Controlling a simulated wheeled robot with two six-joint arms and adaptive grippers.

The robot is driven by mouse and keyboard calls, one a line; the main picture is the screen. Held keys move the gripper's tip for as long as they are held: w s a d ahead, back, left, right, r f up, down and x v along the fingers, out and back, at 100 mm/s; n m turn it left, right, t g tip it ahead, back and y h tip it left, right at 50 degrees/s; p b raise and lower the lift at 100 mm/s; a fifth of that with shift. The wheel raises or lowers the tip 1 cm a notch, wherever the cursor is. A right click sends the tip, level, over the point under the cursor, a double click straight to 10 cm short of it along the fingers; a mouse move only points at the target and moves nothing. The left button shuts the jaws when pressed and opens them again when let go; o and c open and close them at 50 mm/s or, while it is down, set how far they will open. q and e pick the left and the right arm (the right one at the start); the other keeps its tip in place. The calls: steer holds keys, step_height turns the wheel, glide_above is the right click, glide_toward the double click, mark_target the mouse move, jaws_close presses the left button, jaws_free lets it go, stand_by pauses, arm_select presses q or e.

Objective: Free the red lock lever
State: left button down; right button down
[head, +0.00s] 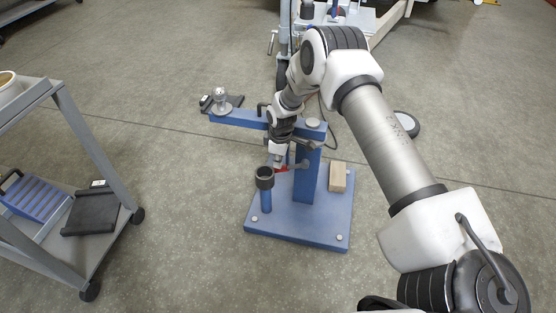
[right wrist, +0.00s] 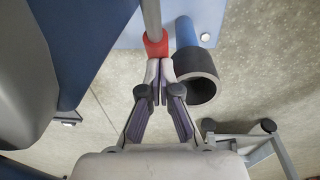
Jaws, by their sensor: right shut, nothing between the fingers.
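The red lock lever (head: 281,169) is a grey rod with a red end, low on the blue stand's post (head: 309,178). In the right wrist view the red end (right wrist: 156,44) lies just past my fingertips. My right gripper (head: 276,158) reaches down beside the post. In the wrist view its fingers (right wrist: 160,68) are together and empty, touching or almost touching the red end. A short blue tube with a black cup (head: 265,178) stands left of the lever; the black cup (right wrist: 197,76) is close right of my fingers in the wrist view. My left gripper is out of view.
The blue base plate (head: 292,228) carries a wooden block (head: 338,178) right of the post. A grey cart (head: 112,150) stands left; floor between is clear.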

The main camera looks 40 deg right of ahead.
mark_target(281, 170)
steer(key=shift+f+g+h+p, duration=0.4)
steer(key=shift+g+h+p, duration=0.1)
steer(key=shift+p, duration=0.3)
steer(key=shift+s+d+f, duration=0.1)
steer(key=shift+s+f, duration=0.05)
steer(key=shift+f, duration=0.45)
steer(key=shift+s+d+f, duration=0.15)
steer(key=shift+f, duration=0.4)
steer(key=shift+s+d+f, duration=0.1)
steer(key=shift+f, duration=0.4)
steer(key=shift+f, duration=0.1)
step_height(281, 170, up, 12)
steer(key=shift+a, duration=0.45)
steer(key=shift+s, duration=0.1)
